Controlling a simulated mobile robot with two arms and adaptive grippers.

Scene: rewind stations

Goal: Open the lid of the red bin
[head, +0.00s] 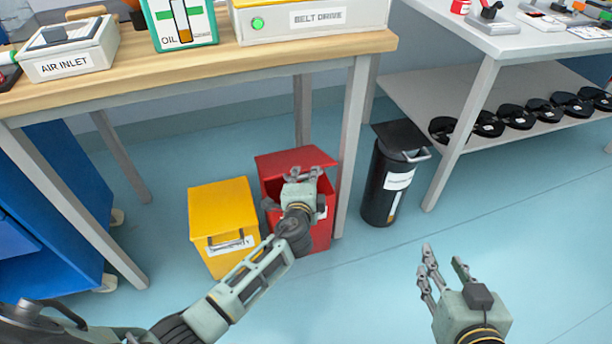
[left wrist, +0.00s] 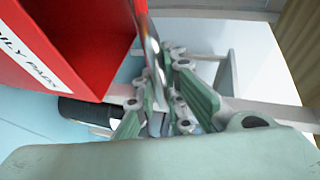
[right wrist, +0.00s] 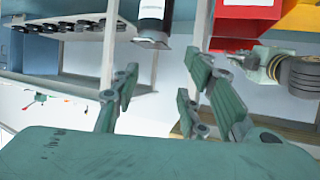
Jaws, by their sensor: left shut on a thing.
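The red bin (head: 321,236) stands on the floor under the wooden bench. Its lid (head: 286,160) is raised at the front, with dark red interior showing below it. My left gripper (head: 312,174) is at the lid's front edge and hides part of the bin's front. In the left wrist view, the red bin (left wrist: 72,45) with its white label is at the left, and my left gripper (left wrist: 162,88) is shut on a thin edge of the lid (left wrist: 148,40). My right gripper (head: 446,262) is open and empty over the floor at the right.
A closed yellow bin (head: 223,218) stands just left of the red bin. A bench leg (head: 352,150) rises close to its right side. A black canister (head: 382,190) with a lid stands further right. Open blue floor (head: 350,290) lies in front.

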